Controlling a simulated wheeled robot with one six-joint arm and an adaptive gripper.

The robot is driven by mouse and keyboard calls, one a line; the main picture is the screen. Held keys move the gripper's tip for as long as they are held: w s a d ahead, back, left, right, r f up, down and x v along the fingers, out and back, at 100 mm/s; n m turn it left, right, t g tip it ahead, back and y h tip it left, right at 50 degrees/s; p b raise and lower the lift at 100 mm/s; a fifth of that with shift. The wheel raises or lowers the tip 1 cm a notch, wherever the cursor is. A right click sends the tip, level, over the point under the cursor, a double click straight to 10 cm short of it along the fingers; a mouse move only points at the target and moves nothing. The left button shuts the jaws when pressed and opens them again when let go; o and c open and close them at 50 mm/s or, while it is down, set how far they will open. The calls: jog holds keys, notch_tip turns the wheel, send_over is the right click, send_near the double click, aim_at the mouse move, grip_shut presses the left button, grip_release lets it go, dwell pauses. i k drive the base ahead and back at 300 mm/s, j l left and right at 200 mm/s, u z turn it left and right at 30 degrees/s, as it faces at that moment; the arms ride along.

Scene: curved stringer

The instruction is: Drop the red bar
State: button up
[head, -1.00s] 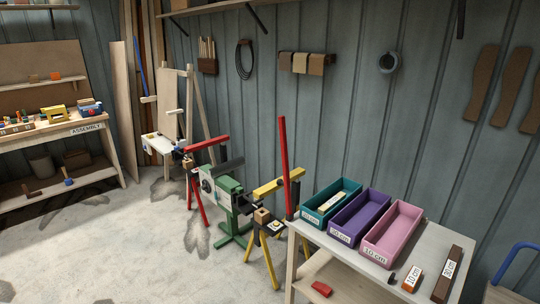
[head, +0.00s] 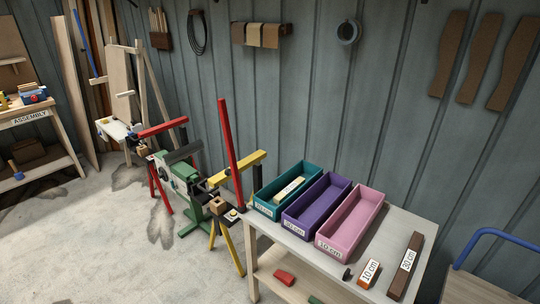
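A tall red bar (head: 229,150) stands upright, leaning slightly, behind the left end of the white-topped table. Its lower end is near a yellow stand (head: 226,243), and I cannot tell what holds it. A second red bar (head: 163,128) lies level across the top of a red-legged stand (head: 160,186) farther left. A short red block (head: 284,278) lies on the table's lower shelf. My gripper is not in the head view.
The white-topped table (head: 382,237) carries teal (head: 264,208), purple (head: 293,222) and pink (head: 329,246) labelled bins, plus an orange block (head: 369,273) and a dark brown bar (head: 406,266). A green machine (head: 186,180) stands left. Open floor (head: 80,255) is at lower left.

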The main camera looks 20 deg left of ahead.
aim_at(234, 171)
jog(key=i+j+z, duration=0.25)
jog(key=j, duration=0.45)
jog(key=j+z, duration=0.25)
jog(key=j, duration=0.4)
jog(key=i+j+z, duration=0.1)
jog(key=j+z, duration=0.15)
jog(key=j, duration=0.5)
jog(key=i+j+z, duration=0.1)
jog(key=j, duration=2.4)
